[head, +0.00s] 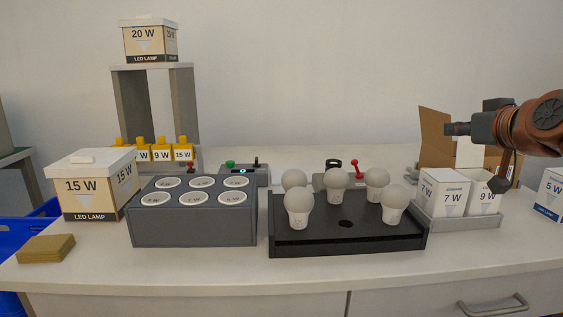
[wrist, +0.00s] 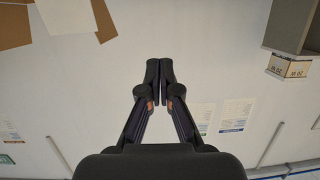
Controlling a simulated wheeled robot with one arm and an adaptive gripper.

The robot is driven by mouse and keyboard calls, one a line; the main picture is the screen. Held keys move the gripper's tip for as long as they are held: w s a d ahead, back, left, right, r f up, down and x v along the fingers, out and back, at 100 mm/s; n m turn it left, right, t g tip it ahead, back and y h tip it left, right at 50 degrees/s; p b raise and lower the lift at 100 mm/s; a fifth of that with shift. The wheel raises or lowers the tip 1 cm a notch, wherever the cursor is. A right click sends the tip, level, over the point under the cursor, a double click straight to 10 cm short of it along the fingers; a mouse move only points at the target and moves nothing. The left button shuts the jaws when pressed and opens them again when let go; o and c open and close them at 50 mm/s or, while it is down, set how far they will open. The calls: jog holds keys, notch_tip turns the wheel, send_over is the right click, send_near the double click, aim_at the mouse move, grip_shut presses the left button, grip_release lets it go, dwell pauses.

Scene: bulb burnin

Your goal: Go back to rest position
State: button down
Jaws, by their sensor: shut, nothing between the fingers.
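My gripper (head: 450,129) is at the right in the head view, raised above the small white cartons and in front of the open cardboard box. Its fingers point left. In the wrist view my gripper (wrist: 159,62) shows with its two fingertips together, shut and empty. Nothing touches it.
Below stands a tray (head: 470,223) with 7 W and 9 W cartons. A black rack (head: 345,242) holds several bulbs. A grey socket block (head: 195,228), a 15 W box (head: 92,188) and a shelf with a 20 W box (head: 149,40) stand left.

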jog(key=s+a+f+n+g+y+p, duration=0.15)
jog(key=s+a+g+p, duration=0.25)
jog(key=a+p, duration=0.45)
jog(key=s+a+f+n+g+p, duration=0.1)
jog(key=s+a+f+g+p, duration=0.1)
jog(key=s+a+g+p, duration=0.45)
jog(key=s+a+m+g+h+p, duration=0.2)
jog(key=s+g+p, duration=0.4)
jog(key=s+p, duration=1.2)
jog(key=s+a+m, duration=0.1)
jog(key=s+a, duration=0.1)
jog(key=s, duration=0.2)
jog(key=shift+s+a+f, duration=0.2)
jog(key=shift+s+f, duration=0.1)
jog(key=shift+s, duration=0.05)
jog(key=shift+g, duration=0.25)
